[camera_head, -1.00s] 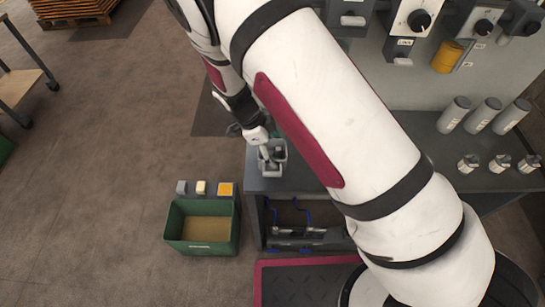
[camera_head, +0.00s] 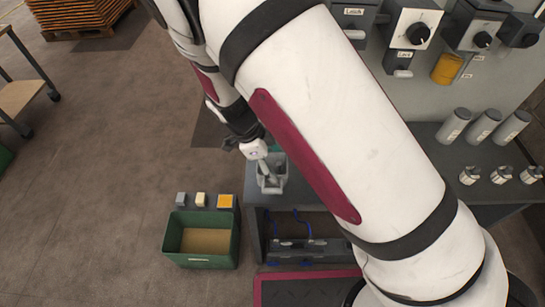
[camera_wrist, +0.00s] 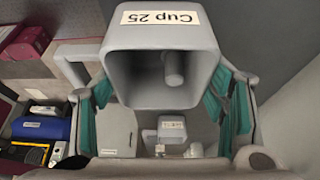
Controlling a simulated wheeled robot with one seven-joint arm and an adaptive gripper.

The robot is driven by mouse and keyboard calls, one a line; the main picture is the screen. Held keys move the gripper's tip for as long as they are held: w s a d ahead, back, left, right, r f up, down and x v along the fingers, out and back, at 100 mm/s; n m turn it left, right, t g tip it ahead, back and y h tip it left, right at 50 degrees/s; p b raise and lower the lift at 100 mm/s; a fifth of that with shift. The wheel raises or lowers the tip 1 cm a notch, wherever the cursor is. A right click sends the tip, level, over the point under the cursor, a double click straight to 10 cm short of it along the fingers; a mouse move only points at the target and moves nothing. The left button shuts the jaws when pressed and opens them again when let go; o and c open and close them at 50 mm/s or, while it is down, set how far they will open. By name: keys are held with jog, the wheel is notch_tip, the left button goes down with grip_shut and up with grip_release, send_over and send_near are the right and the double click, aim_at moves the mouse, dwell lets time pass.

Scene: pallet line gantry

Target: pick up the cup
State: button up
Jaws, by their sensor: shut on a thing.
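The cup (camera_wrist: 163,32) is a grey, square-mouthed vessel with a "Cup 25" label that reads upside down in the wrist view. A loop handle (camera_wrist: 68,68) shows on its left there. In the head view the cup (camera_head: 271,184) is at the left end of the grey bench, under my wrist. My gripper (camera_wrist: 163,92) is shut on the cup, with green finger pads along its left and right sides. In the head view my gripper (camera_head: 256,152) partly hides the cup. I cannot tell whether its base touches the bench.
The grey bench (camera_head: 425,165) carries several grey cylinders (camera_head: 483,126) and small bottles (camera_head: 502,175) at right. A control panel (camera_head: 440,85) stands behind it. A green bin (camera_head: 202,262) and small blocks (camera_head: 201,200) are at lower left. Open floor (camera_head: 110,150) lies left.

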jog(key=s+r, duration=0.1)
jog(key=s, duration=1.1)
jog(key=shift+s+a, duration=0.15)
jog(key=shift+s, duration=0.15)
jog(key=shift+r, duration=0.1)
